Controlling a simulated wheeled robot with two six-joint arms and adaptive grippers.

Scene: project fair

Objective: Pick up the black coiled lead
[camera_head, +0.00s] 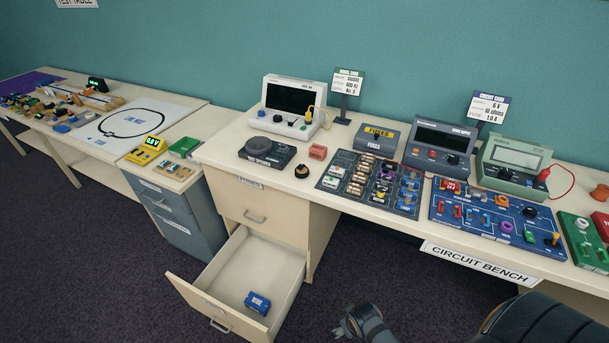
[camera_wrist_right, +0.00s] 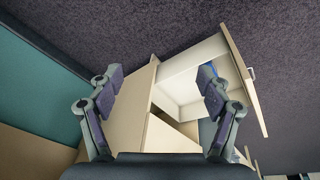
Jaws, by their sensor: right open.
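I cannot pick out a black coiled lead for certain. My right gripper (camera_head: 352,326) is at the bottom of the head view, in front of the bench and right of the open drawer. In the right wrist view the right gripper (camera_wrist_right: 161,78) has its fingers wide apart with nothing between them; the drawer unit lies beyond. My left gripper is not in view.
An open drawer (camera_head: 238,264) juts out below the bench, with a blue box (camera_head: 257,302) inside. Fuse and component trays (camera_head: 371,181), a blue circuit board (camera_head: 494,216) and meters crowd the bench. A black loop (camera_head: 137,123) marks the white sheet at left.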

